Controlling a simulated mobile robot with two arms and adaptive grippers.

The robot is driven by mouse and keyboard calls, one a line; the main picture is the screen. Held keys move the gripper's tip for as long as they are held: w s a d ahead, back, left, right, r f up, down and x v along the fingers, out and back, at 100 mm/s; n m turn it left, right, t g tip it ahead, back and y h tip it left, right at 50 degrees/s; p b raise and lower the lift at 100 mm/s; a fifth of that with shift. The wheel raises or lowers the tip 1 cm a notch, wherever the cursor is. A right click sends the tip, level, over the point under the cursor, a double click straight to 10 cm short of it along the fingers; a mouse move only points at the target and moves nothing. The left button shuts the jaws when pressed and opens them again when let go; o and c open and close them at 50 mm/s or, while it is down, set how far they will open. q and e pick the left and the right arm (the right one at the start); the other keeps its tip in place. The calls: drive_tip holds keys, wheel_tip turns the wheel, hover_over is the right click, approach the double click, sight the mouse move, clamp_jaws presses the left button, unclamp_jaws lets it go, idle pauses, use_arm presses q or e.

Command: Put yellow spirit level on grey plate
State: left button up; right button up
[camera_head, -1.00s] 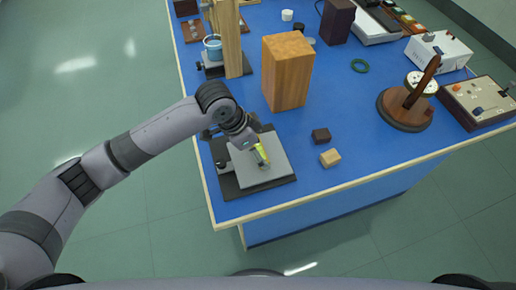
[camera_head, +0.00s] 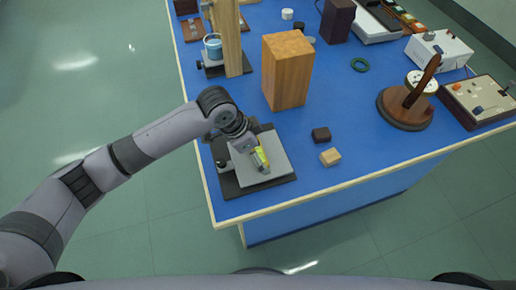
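The yellow spirit level (camera_head: 261,155) is small and lies at my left gripper's fingers, over the grey plate. The grey plate (camera_head: 279,164) sits on a black base near the table's front left corner. My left gripper (camera_head: 257,160) comes down over the plate with its fingers around or beside the level. The level looks low, at or just above the plate's surface; I cannot tell whether it touches. The fingers are small and partly hidden, so their grip on the level is unclear. My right gripper is not in view.
A tall wooden block (camera_head: 287,72) stands just behind the plate. A round wooden stand (camera_head: 405,112) is farther right. Blue tabletop is clear between them.

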use_arm(q)
drive_tip(key=shift+r, duration=0.1)
drive_tip(key=v, duration=1.2)
drive_tip(key=shift+b, duration=0.3)
drive_tip(key=shift+r, duration=0.1)
